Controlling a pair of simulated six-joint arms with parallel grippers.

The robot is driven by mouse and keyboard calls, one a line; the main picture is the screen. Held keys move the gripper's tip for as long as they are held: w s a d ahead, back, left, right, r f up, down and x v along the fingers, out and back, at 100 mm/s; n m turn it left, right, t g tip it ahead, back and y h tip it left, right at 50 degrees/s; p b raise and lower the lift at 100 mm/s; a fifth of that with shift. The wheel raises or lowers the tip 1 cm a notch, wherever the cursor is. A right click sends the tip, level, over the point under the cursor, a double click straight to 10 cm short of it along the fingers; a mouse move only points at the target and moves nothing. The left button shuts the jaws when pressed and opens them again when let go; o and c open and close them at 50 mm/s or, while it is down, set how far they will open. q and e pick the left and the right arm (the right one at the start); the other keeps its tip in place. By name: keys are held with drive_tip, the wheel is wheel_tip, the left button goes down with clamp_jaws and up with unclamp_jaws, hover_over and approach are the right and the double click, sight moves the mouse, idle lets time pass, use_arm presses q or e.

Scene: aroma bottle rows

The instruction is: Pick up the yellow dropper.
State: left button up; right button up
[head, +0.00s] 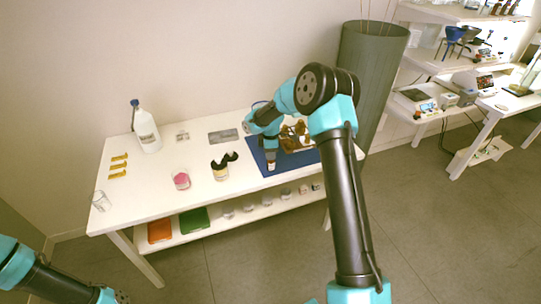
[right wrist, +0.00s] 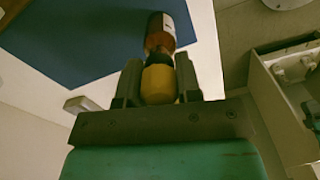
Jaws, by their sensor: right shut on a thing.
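The yellow dropper (right wrist: 158,84) has a rounded yellow bulb and a black collar. In the right wrist view it sits between the two fingers of my right gripper (right wrist: 158,88), which is shut on it. An amber bottle (right wrist: 158,38) is in line just beyond the collar; I cannot tell whether the dropper is still seated in it. In the head view my right gripper (head: 271,155) points down over the blue mat (head: 260,157), and the dropper is too small to make out. My left arm shows at the lower left, its gripper (head: 121,297) barely in view at the bottom edge.
Several amber bottles (head: 296,138) stand beside the right gripper. A jar with a yellow band (head: 220,171), a pink-topped jar (head: 181,180), a white bottle (head: 145,130), yellow pieces (head: 118,166) and a glass (head: 101,201) stand on the white table (head: 150,205). Its front middle is clear.

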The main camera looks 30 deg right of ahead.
wheel_tip(320, 180, up, 10)
idle(0.5)
drive_tip(key=shift+f, duration=0.2)
idle(0.4)
drive_tip(key=shift+f, duration=0.75)
drive_tip(key=c, duration=0.3)
drive_tip(key=shift+f, duration=0.45)
drive_tip(key=shift+f, duration=3.45)
